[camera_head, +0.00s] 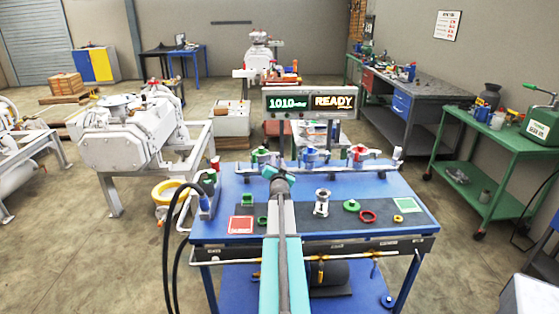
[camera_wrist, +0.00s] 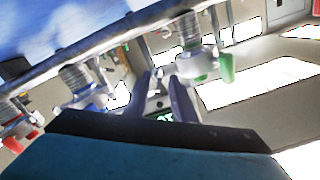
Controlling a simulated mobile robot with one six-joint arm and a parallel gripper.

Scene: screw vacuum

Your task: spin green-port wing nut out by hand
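The green port with its clamp (camera_head: 261,156) is the leftmost of three ports on the rail at the back of the blue table. Its green wing nut (camera_wrist: 227,67) shows at the right of the wrist view, on a metal clamp (camera_wrist: 196,63). My gripper (camera_head: 272,172) is just in front of this port in the head view. In the wrist view, my gripper (camera_wrist: 160,85) has two dark fingers spread apart with nothing seen between them. The fingertips are close beside the green clamp; contact cannot be told. My arm hides part of the table.
Blue (camera_head: 309,155) and red (camera_head: 358,153) ports stand to the right on the same rail. A display (camera_head: 312,102) reads 1010 and READY. On the table (camera_head: 215,226) lie a silver fitting (camera_head: 322,203), a green cap (camera_head: 351,205) and a red ring (camera_head: 367,216).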

